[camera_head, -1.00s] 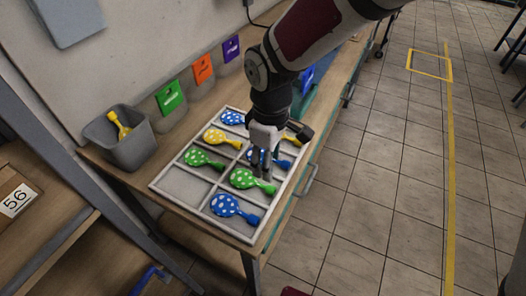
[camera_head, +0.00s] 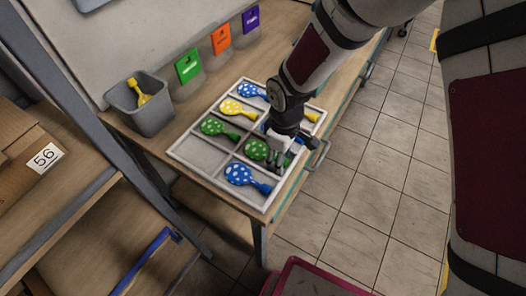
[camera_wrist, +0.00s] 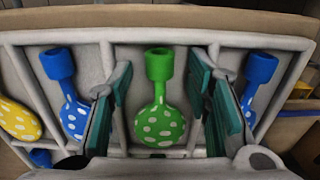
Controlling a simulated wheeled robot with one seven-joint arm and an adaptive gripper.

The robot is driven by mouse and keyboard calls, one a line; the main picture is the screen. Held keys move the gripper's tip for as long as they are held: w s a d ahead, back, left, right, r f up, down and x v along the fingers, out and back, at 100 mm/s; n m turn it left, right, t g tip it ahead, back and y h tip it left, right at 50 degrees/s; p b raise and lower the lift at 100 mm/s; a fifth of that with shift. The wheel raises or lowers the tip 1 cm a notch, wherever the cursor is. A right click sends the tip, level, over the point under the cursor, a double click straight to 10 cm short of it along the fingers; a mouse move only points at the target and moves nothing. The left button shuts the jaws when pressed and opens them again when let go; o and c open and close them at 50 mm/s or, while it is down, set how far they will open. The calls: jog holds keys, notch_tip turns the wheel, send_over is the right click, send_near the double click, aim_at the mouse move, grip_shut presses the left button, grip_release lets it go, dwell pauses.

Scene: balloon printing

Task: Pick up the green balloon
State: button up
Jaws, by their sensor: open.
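A green balloon with white dots (camera_wrist: 159,124) lies in a tray compartment in the wrist view, its neck pointing up the picture. My gripper (camera_wrist: 162,88) is open, with one finger on each side of this balloon; I see no contact. In the head view the same green balloon (camera_head: 256,149) is partly hidden by my gripper (camera_head: 279,157). A second green balloon (camera_head: 213,127) lies in the compartment behind it. The divided tray (camera_head: 190,160) rests on the table.
Blue balloons lie in the compartments on both sides, one at left (camera_wrist: 74,112) and one at right (camera_wrist: 258,72). Yellow balloons (camera_head: 232,107) lie farther back. A grey bin (camera_head: 150,118) holds a yellow balloon. Coloured cards, one green (camera_head: 188,66), stand along the wall.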

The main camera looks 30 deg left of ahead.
jog(key=c, duration=0.8)
jog(key=shift+r, duration=0.15)
jog(key=shift+r, duration=0.6)
notch_tip(320, 180, up, 2)
jog(key=shift+w+r+b, duration=0.1)
jog(key=shift+b, duration=0.35)
jog(key=s+d, duration=0.3)
jog(key=s, duration=0.1)
jog(key=s+d+r, duration=0.1)
jog(key=s+d, duration=0.2)
jog(key=s, duration=0.2)
jog(key=s+d+b, duration=0.1)
jog(key=s+d, duration=0.2)
jog(key=s, duration=0.1)
jog(key=shift+s+d+r, duration=0.15)
